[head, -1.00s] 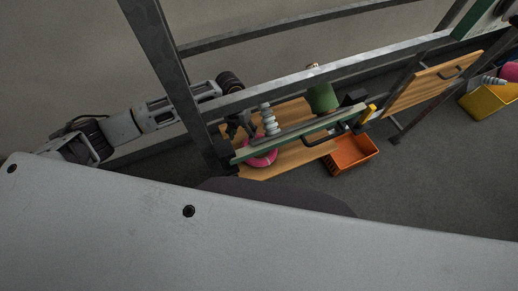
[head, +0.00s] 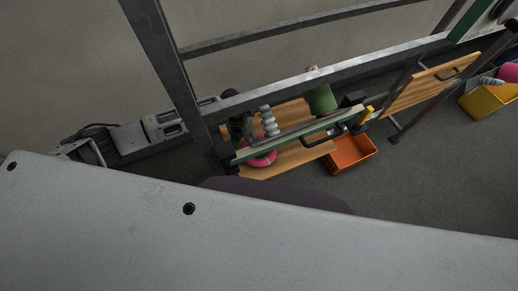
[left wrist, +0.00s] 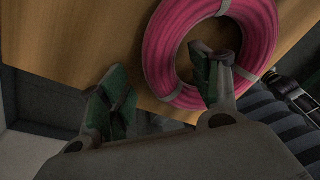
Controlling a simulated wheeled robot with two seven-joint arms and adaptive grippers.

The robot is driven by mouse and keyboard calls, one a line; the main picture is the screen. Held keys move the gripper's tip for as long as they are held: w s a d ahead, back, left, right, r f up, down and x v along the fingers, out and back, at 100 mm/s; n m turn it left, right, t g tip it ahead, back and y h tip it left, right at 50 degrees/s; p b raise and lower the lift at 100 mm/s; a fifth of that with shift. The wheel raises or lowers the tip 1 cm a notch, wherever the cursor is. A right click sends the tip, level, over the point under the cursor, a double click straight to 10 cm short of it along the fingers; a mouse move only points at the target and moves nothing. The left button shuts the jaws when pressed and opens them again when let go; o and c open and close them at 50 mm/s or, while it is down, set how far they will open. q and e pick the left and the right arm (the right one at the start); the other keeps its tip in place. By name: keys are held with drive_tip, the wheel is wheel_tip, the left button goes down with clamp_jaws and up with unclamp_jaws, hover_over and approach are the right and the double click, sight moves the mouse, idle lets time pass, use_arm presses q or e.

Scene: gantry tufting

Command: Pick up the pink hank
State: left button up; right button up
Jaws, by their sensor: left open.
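The pink hank (head: 262,159) is a ring of pink strands with pale bands. It lies on a wooden board, partly hidden behind a green rail in the head view. In the left wrist view the hank (left wrist: 159,50) fills the upper middle. My left gripper (left wrist: 163,84) is open with green-padded fingers. One finger shows over the ring's opening and the other outside its left side, so the ring's near-left part shows between them. Whether they touch it I cannot tell. In the head view the left gripper (head: 240,130) is small and partly hidden by the frame. My right gripper is not in view.
The wooden board (head: 296,155) also carries a grey ribbed stack (head: 269,121) and a green cone (head: 322,99). A metal frame post (head: 168,65) and green rail (head: 300,138) stand close by. An orange bin (head: 350,155) and a yellow bin (head: 490,103) are to the right.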

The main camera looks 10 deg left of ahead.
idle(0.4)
use_arm(q)
drive_tip(key=c, duration=1.1)
drive_tip(key=shift+r, duration=0.85)
wheel_tip(320, 180, up, 7)
drive_tip(key=shift+f+b, duration=0.15)
drive_tip(key=shift+b, duration=0.65)
drive_tip(key=shift+r, duration=0.8)
